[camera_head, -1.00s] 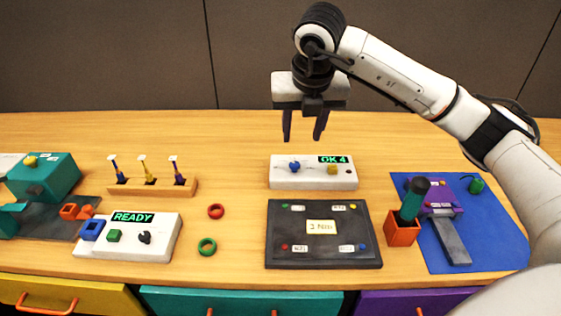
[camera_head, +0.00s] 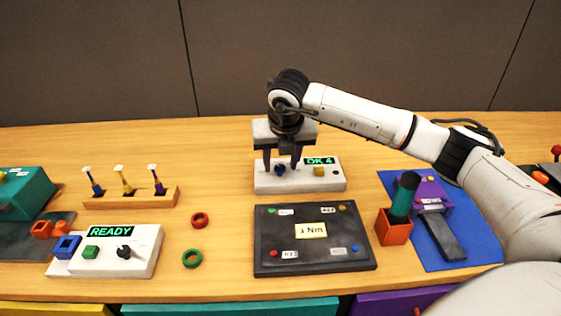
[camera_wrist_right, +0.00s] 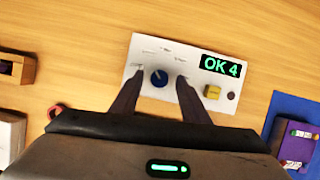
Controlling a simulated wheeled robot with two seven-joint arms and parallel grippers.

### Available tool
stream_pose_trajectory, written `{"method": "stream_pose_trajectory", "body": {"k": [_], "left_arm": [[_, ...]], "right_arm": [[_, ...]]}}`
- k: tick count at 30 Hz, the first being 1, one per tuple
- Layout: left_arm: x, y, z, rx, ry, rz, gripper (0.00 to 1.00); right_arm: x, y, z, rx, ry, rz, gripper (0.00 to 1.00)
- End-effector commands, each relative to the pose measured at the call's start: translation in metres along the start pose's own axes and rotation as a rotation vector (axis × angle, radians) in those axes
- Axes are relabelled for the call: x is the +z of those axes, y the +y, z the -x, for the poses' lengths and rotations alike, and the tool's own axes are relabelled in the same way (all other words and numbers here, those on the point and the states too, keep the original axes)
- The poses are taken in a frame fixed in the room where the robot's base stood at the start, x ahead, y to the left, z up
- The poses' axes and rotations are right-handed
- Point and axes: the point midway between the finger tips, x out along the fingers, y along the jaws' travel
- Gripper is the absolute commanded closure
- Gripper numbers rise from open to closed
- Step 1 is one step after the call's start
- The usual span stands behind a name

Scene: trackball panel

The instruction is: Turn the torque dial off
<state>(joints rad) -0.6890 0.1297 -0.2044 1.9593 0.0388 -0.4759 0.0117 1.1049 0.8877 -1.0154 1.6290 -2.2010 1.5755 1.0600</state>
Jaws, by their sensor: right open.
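The torque dial is a blue knob (camera_head: 281,170) on the left part of a white panel box (camera_head: 300,186) with a green "OK 4" display (camera_head: 320,161). A yellow button (camera_head: 319,171) sits right of the dial. My right gripper (camera_head: 281,168) is open above the panel, its two fingers either side of the dial in the head view. In the right wrist view the blue dial (camera_wrist_right: 159,77) shows between and beyond the open fingers (camera_wrist_right: 158,78). I cannot tell whether the fingers touch it. My left gripper is not in view.
A dark board (camera_head: 315,262) with a "3 Nm" note lies in front of the panel. A second white box (camera_head: 140,262) reads READY at left. A wooden rack (camera_head: 130,198) holds screwdrivers. An orange cup (camera_head: 393,228) stands right, by a blue mat (camera_head: 480,255).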

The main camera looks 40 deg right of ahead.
Motion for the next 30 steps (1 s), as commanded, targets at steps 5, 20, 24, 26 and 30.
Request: {"method": "stream_pose_trajectory", "body": {"k": [5,20,24,26,30], "left_arm": [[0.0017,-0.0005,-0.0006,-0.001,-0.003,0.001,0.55],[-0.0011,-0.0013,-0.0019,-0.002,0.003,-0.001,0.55],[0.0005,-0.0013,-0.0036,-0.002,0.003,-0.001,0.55],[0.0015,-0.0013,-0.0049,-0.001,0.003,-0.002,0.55],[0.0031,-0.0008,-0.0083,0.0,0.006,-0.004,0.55]], "right_arm": [[-0.0003,0.0003,-0.0031,0.001,0.0,0.001,0.58],[-0.0004,0.0001,-0.0028,0.002,0.001,0.003,0.99],[-0.0005,-0.0003,-0.0035,0.011,0.001,0.024,0.99],[-0.0007,-0.0006,-0.004,0.019,0.001,0.042,0.99],[-0.0007,-0.0022,-0.0053,0.046,0.001,0.11,0.99]]}}
